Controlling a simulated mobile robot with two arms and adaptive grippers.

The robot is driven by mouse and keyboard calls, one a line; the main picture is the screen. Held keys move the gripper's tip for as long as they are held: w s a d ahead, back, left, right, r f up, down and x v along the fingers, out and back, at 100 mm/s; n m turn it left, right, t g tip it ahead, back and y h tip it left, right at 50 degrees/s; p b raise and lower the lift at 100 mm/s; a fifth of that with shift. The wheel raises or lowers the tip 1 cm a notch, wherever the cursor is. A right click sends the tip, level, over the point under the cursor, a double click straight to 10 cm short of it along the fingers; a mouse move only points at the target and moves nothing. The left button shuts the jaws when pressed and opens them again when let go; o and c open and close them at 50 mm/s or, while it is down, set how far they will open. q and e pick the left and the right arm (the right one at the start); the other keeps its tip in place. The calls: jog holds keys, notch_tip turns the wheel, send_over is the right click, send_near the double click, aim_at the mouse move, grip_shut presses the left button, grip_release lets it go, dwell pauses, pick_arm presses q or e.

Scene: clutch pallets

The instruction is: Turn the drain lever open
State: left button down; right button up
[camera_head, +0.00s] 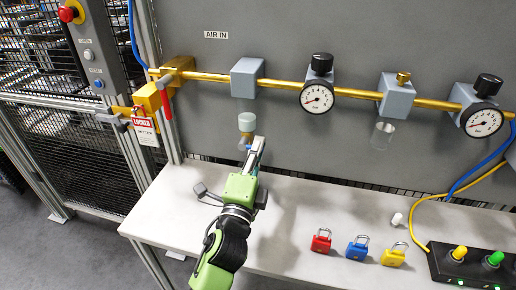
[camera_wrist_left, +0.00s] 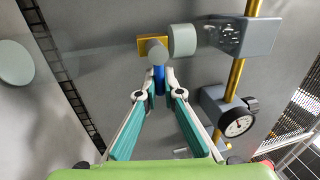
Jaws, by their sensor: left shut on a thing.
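The drain lever is a small blue bar (camera_wrist_left: 158,80) below the grey cylindrical end of the filter bowl (camera_head: 246,122). The bowl hangs under a grey filter block (camera_head: 246,78) on the brass pipe. My left gripper (camera_head: 254,152) reaches up from below, over the white bench. In the left wrist view its fingertips (camera_wrist_left: 160,88) are closed on the blue lever, one on each side. In the head view the fingers hide most of the lever. My right gripper is in neither view.
Gauges (camera_head: 317,97) and a second clear bowl (camera_head: 382,135) sit along the pipe to the right. A yellow valve with a red lock tag (camera_head: 145,128) is at left. Red, blue and yellow padlocks (camera_head: 357,248) stand on the white bench (camera_head: 290,220). The bench between gripper and padlocks is clear.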

pick_arm(q)
jog(key=c, duration=2.2)
grip_release()
jog(key=shift+s, duration=0.1)
jog(key=v, duration=1.2)
